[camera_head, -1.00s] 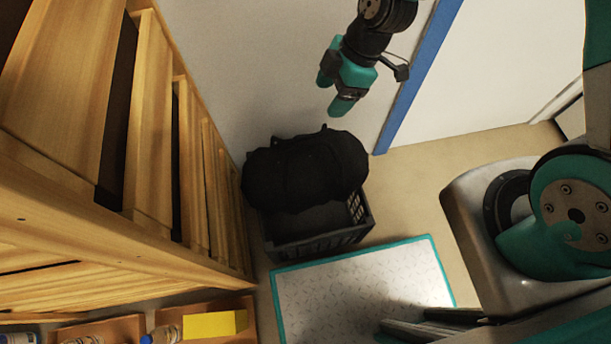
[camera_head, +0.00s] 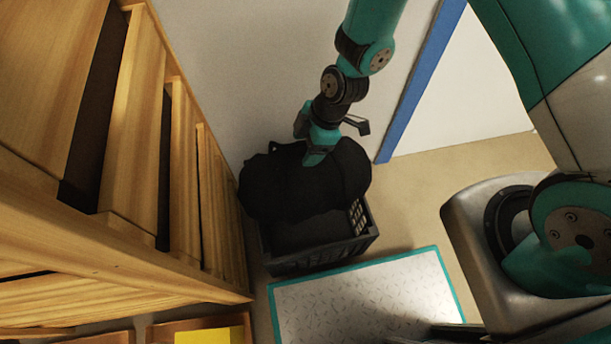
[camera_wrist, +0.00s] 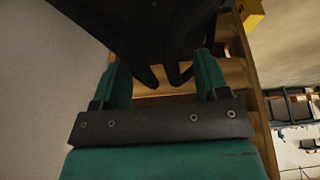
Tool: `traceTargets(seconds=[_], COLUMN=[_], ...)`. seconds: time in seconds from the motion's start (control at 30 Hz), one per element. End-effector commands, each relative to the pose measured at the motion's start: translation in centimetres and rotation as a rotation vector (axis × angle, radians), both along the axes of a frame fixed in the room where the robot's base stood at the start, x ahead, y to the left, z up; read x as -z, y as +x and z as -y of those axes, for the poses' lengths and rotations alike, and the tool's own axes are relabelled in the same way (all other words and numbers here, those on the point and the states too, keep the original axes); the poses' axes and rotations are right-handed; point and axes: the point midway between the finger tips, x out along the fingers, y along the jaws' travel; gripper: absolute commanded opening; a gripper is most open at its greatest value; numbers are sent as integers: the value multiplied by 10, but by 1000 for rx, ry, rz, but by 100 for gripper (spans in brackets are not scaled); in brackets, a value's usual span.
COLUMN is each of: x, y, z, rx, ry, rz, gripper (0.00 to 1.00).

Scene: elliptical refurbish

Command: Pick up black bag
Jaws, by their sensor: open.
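The black bag (camera_head: 290,183) lies across the top of a black crate (camera_head: 320,256) against the wall in the head view. My gripper (camera_head: 311,152) is at the bag's upper edge, with one green finger in front of the bag. In the wrist view the bag (camera_wrist: 140,25) fills the top, and two dark strap-like ends hang between the fingers of my gripper (camera_wrist: 160,80). The fingers are spread apart. I cannot tell whether they touch the bag.
A wooden drawer unit (camera_head: 150,130) stands close on the left. A white mat with a teal border (camera_head: 365,300) lies in front of the crate. A blue strip (camera_head: 420,80) runs up the wall on the right. Bare floor (camera_head: 420,200) lies right of the crate.

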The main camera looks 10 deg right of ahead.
Motion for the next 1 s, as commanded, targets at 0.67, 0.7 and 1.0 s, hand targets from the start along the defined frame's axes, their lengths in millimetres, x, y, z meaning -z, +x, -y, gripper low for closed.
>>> traceTargets(seconds=[0.67, 0.7, 1.0], x=[24, 25, 26], y=[-1, -1, -1], z=[-8, -8, -8], rx=[1, 1, 0], ry=[0, 0, 0], rz=[0, 0, 0], gripper=[68, 68, 27])
